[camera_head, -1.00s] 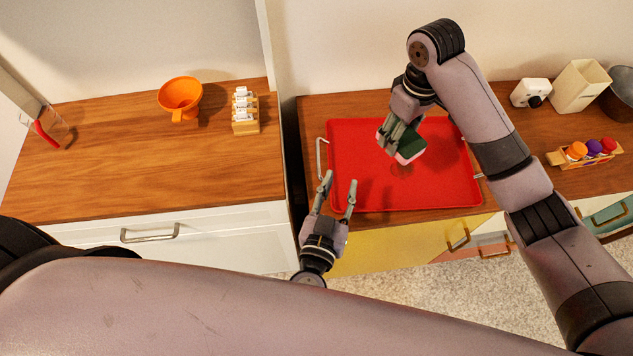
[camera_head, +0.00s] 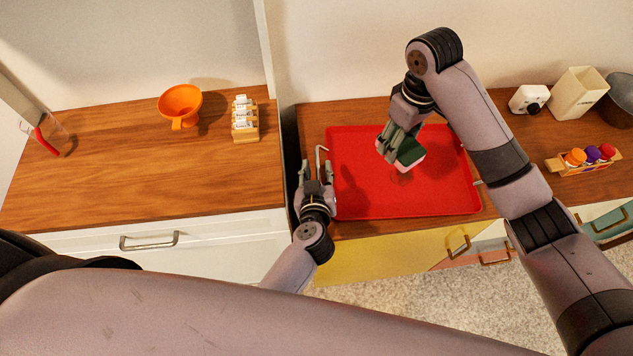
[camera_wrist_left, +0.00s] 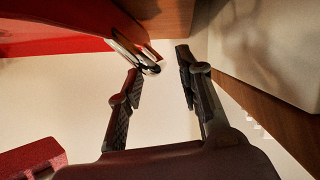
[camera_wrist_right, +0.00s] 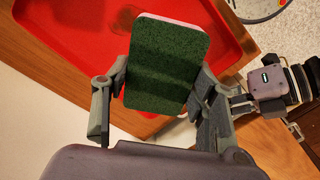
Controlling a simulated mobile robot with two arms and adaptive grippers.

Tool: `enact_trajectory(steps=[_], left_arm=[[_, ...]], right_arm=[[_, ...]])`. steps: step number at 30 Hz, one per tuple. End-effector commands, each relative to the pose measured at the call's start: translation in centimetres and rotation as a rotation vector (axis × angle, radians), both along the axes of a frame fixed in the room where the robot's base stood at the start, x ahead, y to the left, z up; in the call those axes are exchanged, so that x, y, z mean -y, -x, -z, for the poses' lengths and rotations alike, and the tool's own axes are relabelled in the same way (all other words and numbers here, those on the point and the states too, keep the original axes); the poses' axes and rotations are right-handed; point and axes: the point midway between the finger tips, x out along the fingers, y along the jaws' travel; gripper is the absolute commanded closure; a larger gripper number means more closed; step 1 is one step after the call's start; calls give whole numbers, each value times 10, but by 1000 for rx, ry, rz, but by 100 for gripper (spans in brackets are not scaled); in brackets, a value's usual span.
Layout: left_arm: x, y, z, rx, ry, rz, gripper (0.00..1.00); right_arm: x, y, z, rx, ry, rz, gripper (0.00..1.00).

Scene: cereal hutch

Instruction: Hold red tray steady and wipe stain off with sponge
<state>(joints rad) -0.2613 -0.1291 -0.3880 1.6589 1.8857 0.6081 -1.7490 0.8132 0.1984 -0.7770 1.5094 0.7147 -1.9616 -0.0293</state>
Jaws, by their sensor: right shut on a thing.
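The red tray (camera_head: 450,190) lies on the wooden counter, with a silver handle at its left end. My left gripper (camera_head: 315,170) is open at that handle (camera_head: 319,150), which shows between its fingertips in the head view. In the left wrist view the handle (camera_wrist_left: 147,66) is close to the left finger, and the fingers are apart. My right gripper (camera_head: 391,152) is shut on the sponge (camera_head: 411,152), held over the tray. The sponge's green face (camera_wrist_right: 165,65) shows in the right wrist view. A dark stain (camera_wrist_right: 126,18) shows on the tray beyond it.
A box of colored-top bottles (camera_head: 585,158), a white camera-like item (camera_head: 529,99), a cream container (camera_head: 578,92) and a dark bowl (camera_head: 620,98) stand right of the tray. An orange funnel (camera_head: 180,103) and a spice rack (camera_head: 245,122) stand on the left counter.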

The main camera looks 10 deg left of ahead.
Motion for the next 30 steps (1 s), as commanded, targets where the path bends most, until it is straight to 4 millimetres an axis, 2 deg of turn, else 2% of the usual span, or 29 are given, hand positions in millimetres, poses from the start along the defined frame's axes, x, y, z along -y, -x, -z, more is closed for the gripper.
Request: enact_trajectory(steps=[3,9,20,30], left_arm=[[-3,-19,7,1,0,1,67],[-7,-35,14,0,1,0,67],[-7,-39,16,0,1,1,67],[-7,-39,16,0,1,1,90]], right_arm=[[0,0,0,0,0,0,69],[0,0,0,0,0,0,69],[0,0,0,0,0,0,69],[0,0,0,0,0,0,69]])
